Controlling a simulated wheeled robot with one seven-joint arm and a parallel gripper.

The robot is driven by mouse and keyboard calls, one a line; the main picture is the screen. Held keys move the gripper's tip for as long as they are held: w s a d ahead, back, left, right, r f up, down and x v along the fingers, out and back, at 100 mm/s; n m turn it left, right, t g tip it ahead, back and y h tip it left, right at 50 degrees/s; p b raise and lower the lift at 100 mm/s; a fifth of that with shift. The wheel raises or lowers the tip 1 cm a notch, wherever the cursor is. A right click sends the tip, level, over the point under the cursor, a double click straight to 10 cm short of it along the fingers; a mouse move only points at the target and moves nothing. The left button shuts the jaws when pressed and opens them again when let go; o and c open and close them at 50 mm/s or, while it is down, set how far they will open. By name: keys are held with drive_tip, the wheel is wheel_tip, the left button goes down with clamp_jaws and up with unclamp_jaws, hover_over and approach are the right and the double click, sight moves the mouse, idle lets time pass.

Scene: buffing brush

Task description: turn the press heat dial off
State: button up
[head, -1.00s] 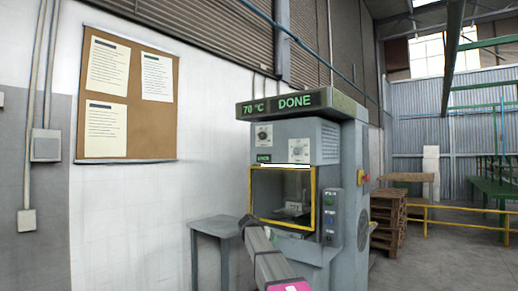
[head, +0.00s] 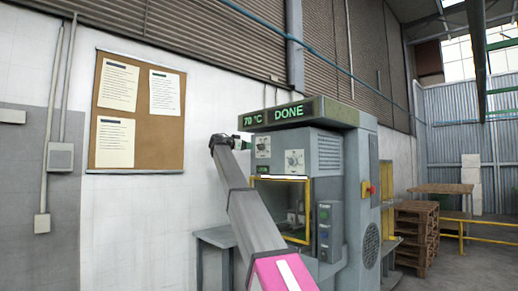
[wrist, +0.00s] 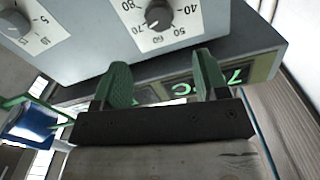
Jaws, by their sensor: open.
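The knob's exact setting is hard to read. My gripper (wrist: 163,80) is open and empty, its two green fingers apart and pointing toward the heat dial without touching it. In the head view my gripper (head: 222,141) is dark, small and left of the press's upper front.
A second dial (wrist: 13,22) with smaller numbers sits beside the heat dial. The sign box (wrist: 185,85) lies close behind the fingers in the wrist view. A grey side table (head: 215,238) stands left of the press; pallets (head: 417,235) stand to its right.

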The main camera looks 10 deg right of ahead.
sight(259, 147)
drive_tip(key=x, duration=1)
drive_tip(key=shift+w+d+f, duration=0.1)
drive_tip(key=shift+w+d, duration=0.1)
drive_tip(key=shift+d, duration=0.05)
drive_tip(key=c, duration=0.9)
